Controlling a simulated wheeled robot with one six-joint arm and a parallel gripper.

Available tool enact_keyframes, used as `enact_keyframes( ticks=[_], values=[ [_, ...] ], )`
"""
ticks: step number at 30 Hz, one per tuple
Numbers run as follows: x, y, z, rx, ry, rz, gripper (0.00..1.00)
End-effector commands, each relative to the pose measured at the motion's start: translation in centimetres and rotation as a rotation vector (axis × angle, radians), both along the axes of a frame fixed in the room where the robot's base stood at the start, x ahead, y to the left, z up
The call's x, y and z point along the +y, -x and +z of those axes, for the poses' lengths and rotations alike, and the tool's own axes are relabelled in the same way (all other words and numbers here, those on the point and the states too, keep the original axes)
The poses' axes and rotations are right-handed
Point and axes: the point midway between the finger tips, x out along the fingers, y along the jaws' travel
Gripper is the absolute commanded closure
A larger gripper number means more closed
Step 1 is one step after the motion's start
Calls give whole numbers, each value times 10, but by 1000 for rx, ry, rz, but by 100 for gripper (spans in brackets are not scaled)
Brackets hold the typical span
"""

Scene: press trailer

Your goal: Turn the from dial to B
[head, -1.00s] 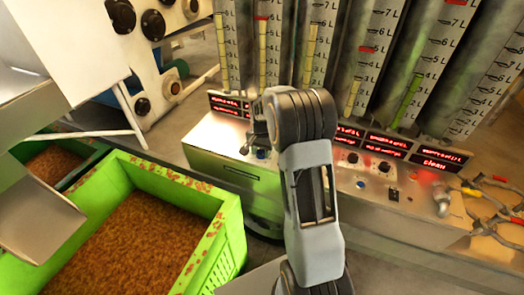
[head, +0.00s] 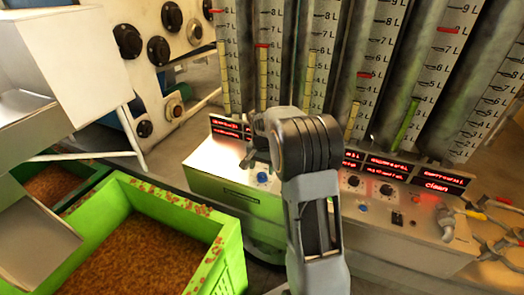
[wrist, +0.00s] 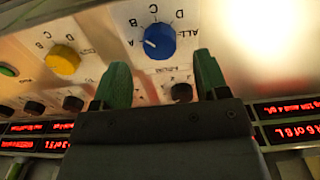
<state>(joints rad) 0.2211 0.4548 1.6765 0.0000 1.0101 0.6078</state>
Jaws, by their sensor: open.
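In the wrist view a blue dial (wrist: 159,41) sits on the pale panel, with letters B, C, D and ALL around it. The captions are too blurred to tell which is the from dial. In the head view my gripper (head: 249,158) is over the left part of the panel, near a blue knob (head: 262,177).
Red displays (head: 377,167) line the panel's back edge, below tall graduated tubes (head: 385,60). Small black knobs (wrist: 181,92) sit near my fingers. A green crate (head: 236,245) of brown grains stands left of the panel. Clamps and a valve (head: 445,222) are at right.

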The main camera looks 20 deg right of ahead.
Motion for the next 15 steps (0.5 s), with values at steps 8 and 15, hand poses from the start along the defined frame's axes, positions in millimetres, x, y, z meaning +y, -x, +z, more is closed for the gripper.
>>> enact_keyframes(
  ticks=[8, 15],
  values=[
    [0, -1, 58, -5, 1, 0, 33],
    [0, -1, 88, -2, 1, 0, 33]
  ],
)
